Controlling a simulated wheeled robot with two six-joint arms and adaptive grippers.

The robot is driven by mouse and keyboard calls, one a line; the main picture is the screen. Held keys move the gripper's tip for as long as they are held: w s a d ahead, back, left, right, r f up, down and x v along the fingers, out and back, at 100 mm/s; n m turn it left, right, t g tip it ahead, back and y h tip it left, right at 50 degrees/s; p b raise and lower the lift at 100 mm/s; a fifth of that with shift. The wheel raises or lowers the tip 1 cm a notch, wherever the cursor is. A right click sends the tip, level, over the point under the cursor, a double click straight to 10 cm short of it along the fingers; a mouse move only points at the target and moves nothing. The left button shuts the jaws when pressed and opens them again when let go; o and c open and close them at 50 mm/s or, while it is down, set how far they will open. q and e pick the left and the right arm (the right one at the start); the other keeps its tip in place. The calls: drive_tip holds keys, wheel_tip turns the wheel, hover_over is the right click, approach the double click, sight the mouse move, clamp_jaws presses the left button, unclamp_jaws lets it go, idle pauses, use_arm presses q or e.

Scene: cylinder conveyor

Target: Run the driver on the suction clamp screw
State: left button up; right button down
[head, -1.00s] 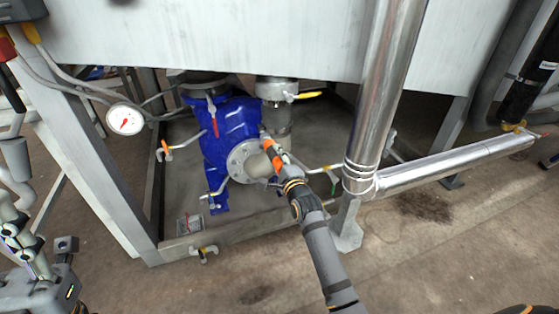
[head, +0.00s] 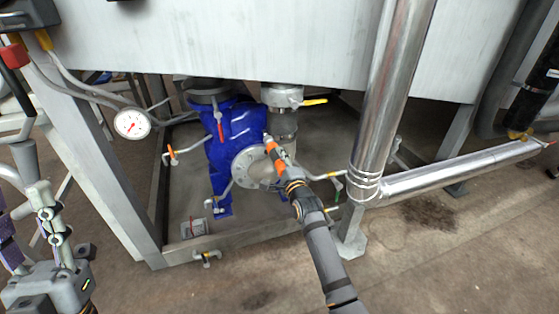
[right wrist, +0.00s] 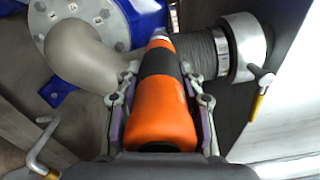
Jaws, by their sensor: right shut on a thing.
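My right gripper (head: 277,158) is shut on an orange and black driver (head: 272,148). In the right wrist view the driver (right wrist: 164,95) lies between the two fingers, its nose toward the top of the picture. Its nose is in front of the left end of a dark ribbed suction hose (right wrist: 195,54). A metal clamp band (right wrist: 221,52) circles the hose near its right end. The clamp screw is not clearly seen, and I cannot tell whether the driver's tip touches it. My left gripper (head: 28,225) is at the left edge, partly cut off, its fingers apart and nothing seen between them.
The blue pump (head: 232,130) with its round flange stands behind the driver. A grey elbow pipe (right wrist: 80,55) is close left of the driver. A yellow-handled valve (head: 285,97) sits above. A shiny vertical pipe (head: 390,90) and a steel frame leg (head: 98,170) flank the work area.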

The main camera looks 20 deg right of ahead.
drive_tip(key=shift+r, duration=0.15)
drive_tip(key=shift+p, duration=0.55)
idle(0.4)
drive_tip(key=shift+p, duration=0.55)
drive_tip(key=shift+w, duration=0.7)
idle(0.3)
drive_tip(key=shift+s+p, duration=0.15)
drive_tip(key=shift+p, duration=0.35)
drive_tip(key=shift+w+r+p, duration=0.15)
drive_tip(key=shift+w+p, duration=0.25)
drive_tip(key=shift+p, duration=0.7)
idle(2.2)
drive_tip(key=shift+s, duration=0.1)
